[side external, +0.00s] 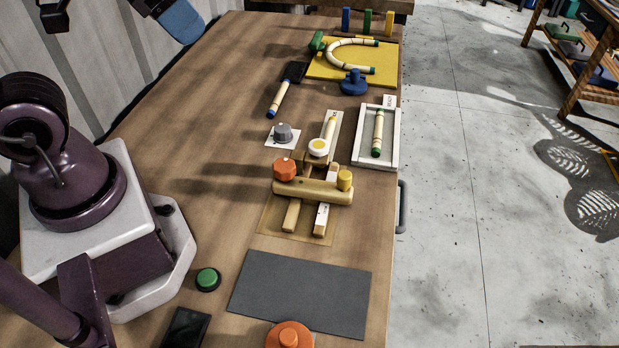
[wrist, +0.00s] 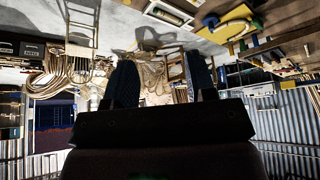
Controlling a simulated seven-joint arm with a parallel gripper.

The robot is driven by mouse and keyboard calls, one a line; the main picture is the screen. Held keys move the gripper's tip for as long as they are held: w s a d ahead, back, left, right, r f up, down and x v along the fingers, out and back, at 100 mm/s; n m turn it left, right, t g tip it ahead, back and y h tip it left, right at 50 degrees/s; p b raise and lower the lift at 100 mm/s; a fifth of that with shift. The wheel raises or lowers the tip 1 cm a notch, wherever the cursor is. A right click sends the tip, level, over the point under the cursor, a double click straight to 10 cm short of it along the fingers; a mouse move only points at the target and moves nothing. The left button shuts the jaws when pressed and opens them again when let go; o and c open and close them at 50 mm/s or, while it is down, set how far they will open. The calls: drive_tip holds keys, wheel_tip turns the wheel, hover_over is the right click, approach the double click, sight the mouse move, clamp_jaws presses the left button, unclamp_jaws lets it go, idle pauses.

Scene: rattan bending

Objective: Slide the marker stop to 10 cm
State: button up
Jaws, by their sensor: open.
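A wooden jig stands mid-bench in the side view, with two rails (side external: 292,214) and a wooden crossbar (side external: 312,190) over them. The crossbar has an orange knob (side external: 285,169) at its left and a yellow cylinder (side external: 345,180) at its right. A white round piece with a yellow centre (side external: 318,147) sits just behind, by a pale strip (side external: 334,125). I cannot tell which piece is the marker stop, and no scale figures are legible. My gripper (wrist: 161,65) is open and empty in the wrist view. In the side view it is partly cut off at top left, far from the jig.
A grey knob (side external: 283,132) on a white card and a white tray (side external: 391,152) with a green-ended rod flank the jig. Behind are a blue knob (side external: 353,83) and a yellow board (side external: 325,67) with a bent rod.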

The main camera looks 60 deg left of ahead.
drive_tip(key=n+g, duration=0.2)
drive_tip(key=g, duration=0.4)
hover_over(346, 173)
wheel_tip(346, 173, down, 16)
drive_tip(key=f, duration=0.1)
wheel_tip(346, 173, down, 12)
drive_tip(key=shift+f, duration=0.2)
